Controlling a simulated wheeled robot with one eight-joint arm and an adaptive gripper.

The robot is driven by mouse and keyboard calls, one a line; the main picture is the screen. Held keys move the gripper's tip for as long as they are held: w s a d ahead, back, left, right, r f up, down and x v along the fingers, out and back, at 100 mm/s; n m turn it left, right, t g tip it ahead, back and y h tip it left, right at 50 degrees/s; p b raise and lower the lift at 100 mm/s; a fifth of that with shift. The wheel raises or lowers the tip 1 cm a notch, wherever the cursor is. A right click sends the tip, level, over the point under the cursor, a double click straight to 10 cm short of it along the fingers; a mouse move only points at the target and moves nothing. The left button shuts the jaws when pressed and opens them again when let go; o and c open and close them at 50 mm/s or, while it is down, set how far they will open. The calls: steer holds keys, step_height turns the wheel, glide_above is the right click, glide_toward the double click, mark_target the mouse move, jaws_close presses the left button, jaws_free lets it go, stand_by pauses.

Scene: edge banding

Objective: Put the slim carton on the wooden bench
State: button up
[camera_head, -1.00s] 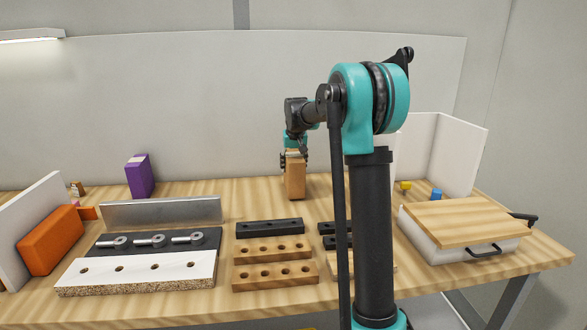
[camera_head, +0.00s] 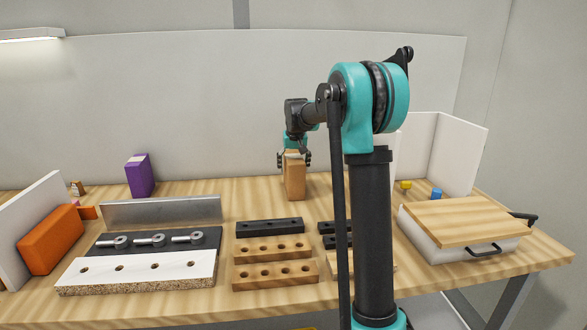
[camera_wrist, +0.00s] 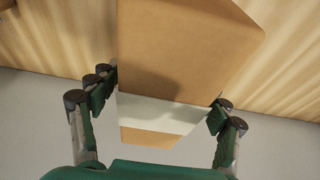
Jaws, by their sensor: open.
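The slim carton (camera_head: 294,180) is a brown box standing upright on the wooden bench (camera_head: 350,285), toward the back and middle. My gripper (camera_head: 293,161) is at the carton's top, its fingers spread on either side. In the wrist view, the carton (camera_wrist: 185,50) fills the upper middle, with a pale band across it. The fingers of my gripper (camera_wrist: 160,100) are open around it; the left fingertips are very close to its edge and the right ones lie by its other edge. Whether they touch it, I cannot tell.
A purple box (camera_head: 140,176) stands at the back left. An orange block (camera_head: 49,240) leans near a white panel at the left. Drilled blocks (camera_head: 272,249) lie in front of the carton. A lidded white box (camera_head: 462,226) sits at the right.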

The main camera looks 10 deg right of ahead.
steer(key=v, duration=1.1)
steer(key=shift+s+r, duration=0.15)
steer(key=shift+r, duration=0.25)
